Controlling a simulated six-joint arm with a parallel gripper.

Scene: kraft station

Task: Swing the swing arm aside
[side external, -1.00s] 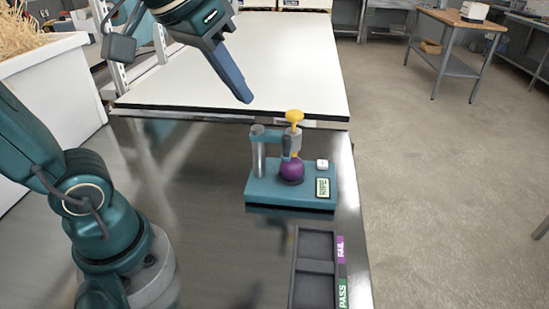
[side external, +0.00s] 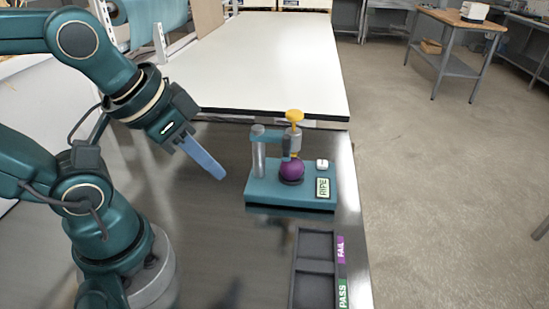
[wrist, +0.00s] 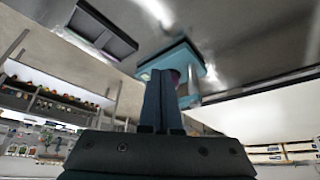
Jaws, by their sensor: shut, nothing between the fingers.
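The test stand has a teal base (side external: 262,191) and a grey post (side external: 259,157) at its left. The teal swing arm (side external: 271,137) reaches right from the post top and carries a yellow-topped plunger (side external: 294,118) above a purple ball (side external: 291,170). The ball sits in a dark cup on the base. My gripper (side external: 221,176) is shut and empty, left of the stand and apart from it, pointing down and right. In the wrist view the shut fingers (wrist: 162,100) hide part of the stand (wrist: 178,62).
A label reading RIPE (side external: 323,187) and a small white button (side external: 322,164) are on the base's right side. A dark two-part tray (side external: 314,268) marked FAIL and PASS lies in front. A white worktop (side external: 250,70) is behind. The metal table left of the stand is clear.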

